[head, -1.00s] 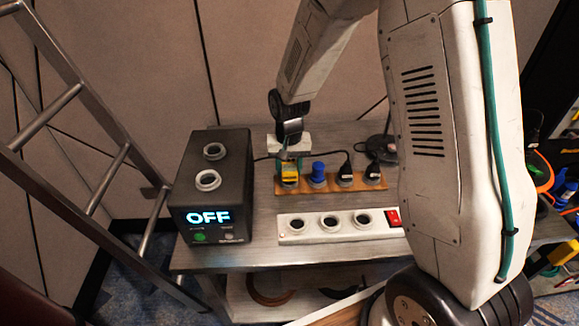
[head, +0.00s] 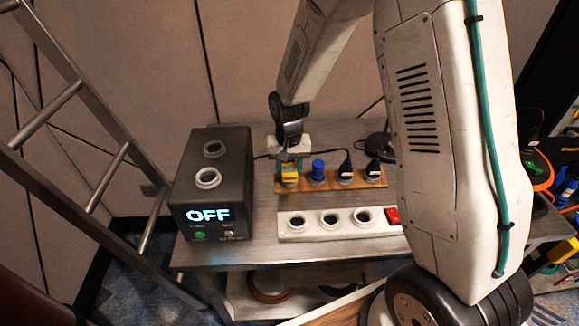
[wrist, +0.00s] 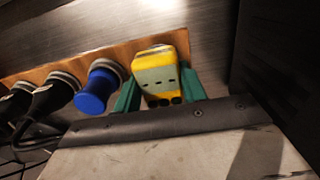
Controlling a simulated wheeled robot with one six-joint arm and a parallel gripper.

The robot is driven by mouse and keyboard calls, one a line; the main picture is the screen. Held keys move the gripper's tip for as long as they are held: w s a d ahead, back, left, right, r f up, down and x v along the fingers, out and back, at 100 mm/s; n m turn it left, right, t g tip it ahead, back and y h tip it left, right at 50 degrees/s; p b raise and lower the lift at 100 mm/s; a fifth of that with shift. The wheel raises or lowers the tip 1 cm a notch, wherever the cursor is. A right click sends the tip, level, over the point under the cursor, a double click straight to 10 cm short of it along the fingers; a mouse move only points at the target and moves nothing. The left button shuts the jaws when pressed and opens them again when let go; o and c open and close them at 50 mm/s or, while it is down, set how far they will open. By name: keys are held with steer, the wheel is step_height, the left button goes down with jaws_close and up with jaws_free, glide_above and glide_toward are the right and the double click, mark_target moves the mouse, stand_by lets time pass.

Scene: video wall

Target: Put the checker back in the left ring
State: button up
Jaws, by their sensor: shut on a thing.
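The checker (head: 290,175) is a small yellow block with a grey face. It stands at the left end of the wooden strip (head: 331,184), over the leftmost ring of that strip. In the wrist view the checker (wrist: 158,75) sits between the two green fingers of my gripper (wrist: 160,90), which is shut on it. The ring under the checker is mostly hidden, so I cannot tell how deep it sits. In the head view my gripper (head: 291,160) reaches down from above and behind the strip.
A blue plug (head: 318,171) and black plugs (head: 346,171) with cables fill the strip's other rings. A white power strip (head: 296,232) with empty rings and a red switch lies in front. A black box (head: 215,180) reading OFF, with two rings on top, stands left. A ladder (head: 85,95) leans further left.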

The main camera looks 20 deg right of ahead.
steer(key=shift+f, duration=0.25)
steer(key=o, duration=1.7)
steer(key=shift+c, duration=0.2)
steer(key=shift+r, duration=0.1)
steer(key=shift+r, duration=2.9)
